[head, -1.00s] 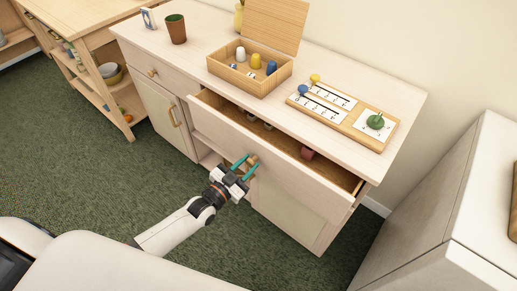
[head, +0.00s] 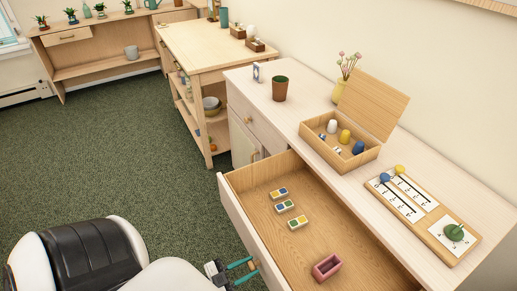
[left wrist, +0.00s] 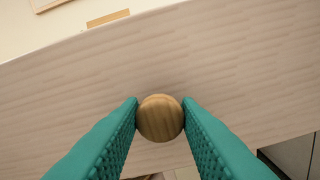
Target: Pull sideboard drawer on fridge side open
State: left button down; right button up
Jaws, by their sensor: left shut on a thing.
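The sideboard (head: 292,108) stands at the right in the head view. Its drawer (head: 322,222) on the right side is pulled far out. My left gripper (head: 244,271) is at the drawer's front face, low in the head view. In the left wrist view its teal fingers (left wrist: 160,118) are shut on the round wooden knob (left wrist: 159,117) of the drawer front (left wrist: 170,70). My right gripper is not in view.
A wooden shelf table (head: 205,50) stands behind. Green carpet (head: 110,140) is clear at the left.

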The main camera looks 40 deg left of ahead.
pick_arm(q)
jog(key=shift+s+a, duration=0.1)
jog(key=shift+s, duration=0.2)
jog(key=shift+f, duration=0.1)
jog(key=c, duration=1.3)
grip_release()
jog(key=shift+s, duration=0.1)
jog(key=shift+o, duration=1.2)
jog(key=shift+a, duration=0.1)
jog(key=shift+s, duration=0.1)
jog(key=b+v, duration=0.1)
jog(key=v, duration=1.1)
jog(key=shift+b, duration=0.4)
